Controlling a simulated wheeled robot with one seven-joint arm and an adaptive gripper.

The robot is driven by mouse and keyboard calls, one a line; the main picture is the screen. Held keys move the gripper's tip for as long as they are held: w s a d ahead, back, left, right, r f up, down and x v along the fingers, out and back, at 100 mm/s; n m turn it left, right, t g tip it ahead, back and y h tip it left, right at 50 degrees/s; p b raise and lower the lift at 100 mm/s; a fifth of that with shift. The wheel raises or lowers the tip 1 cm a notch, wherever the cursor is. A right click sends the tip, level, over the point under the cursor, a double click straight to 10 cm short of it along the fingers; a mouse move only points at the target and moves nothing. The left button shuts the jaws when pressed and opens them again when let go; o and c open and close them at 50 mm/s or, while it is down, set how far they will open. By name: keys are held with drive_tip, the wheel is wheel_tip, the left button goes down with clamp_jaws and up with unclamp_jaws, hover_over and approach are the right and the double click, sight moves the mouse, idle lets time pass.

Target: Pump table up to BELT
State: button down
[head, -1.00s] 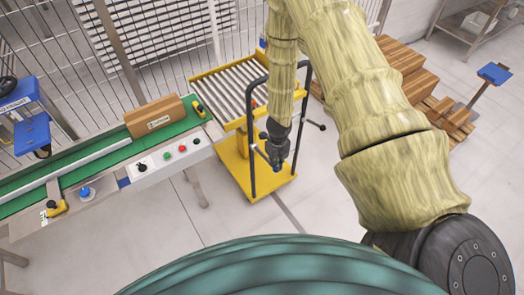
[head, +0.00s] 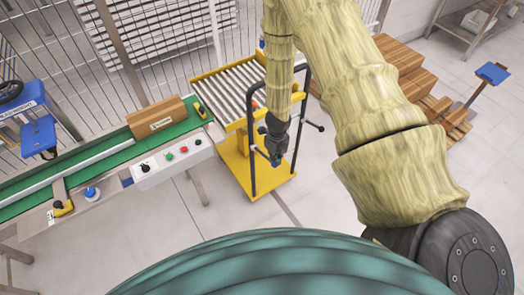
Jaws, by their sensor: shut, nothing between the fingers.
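The yellow lift table (head: 242,125) has a grey roller top (head: 228,84) and stands at the end of the green belt conveyor (head: 95,157). Its roller top looks close to the belt's height; I cannot tell whether they are level. A black push handle (head: 252,160) rises on its near side. My gripper (head: 276,160) is shut and empty, pointing down in front of the table by the handle. I cannot tell whether it touches anything. The table's pump pedal is not clearly visible; my arm and gripper hide part of the table. Any BELT mark is not readable.
A brown box (head: 157,117) lies on the belt near its table end. A control panel (head: 172,163) with coloured buttons faces me. Wooden crates (head: 408,75) and a blue-topped stand (head: 492,73) are at right. Grey floor (head: 330,205) is open in front of the table.

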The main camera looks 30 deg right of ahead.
drive_tip(key=shift+r+p, duration=1.8)
drive_tip(key=shift+r, duration=0.5)
drive_tip(key=shift+f, duration=0.1)
drive_tip(key=shift+s+f, duration=0.1)
drive_tip(key=shift+s, duration=0.1)
drive_tip(key=s+a+f+n+g+h+b, duration=0.1)
drive_tip(key=s+a+f+n+b, duration=0.15)
drive_tip(key=s+f+n, duration=0.45)
drive_tip(key=s+a+f+n+h+b, duration=0.15)
drive_tip(key=s+n+b, duration=0.25)
drive_tip(key=s+n, duration=0.65)
drive_tip(key=s+a+f+n+t+y+b, duration=0.1)
drive_tip(key=s+a+n+b, duration=0.4)
drive_tip(key=n, duration=1.2)
drive_tip(key=s+a+f+y, duration=0.1)
drive_tip(key=s+a+f, duration=0.1)
drive_tip(key=s+a, duration=0.2)
drive_tip(key=shift+s+a+f+y, duration=0.3)
drive_tip(key=shift+s+a+y, duration=0.1)
drive_tip(key=shift+s, duration=0.55)
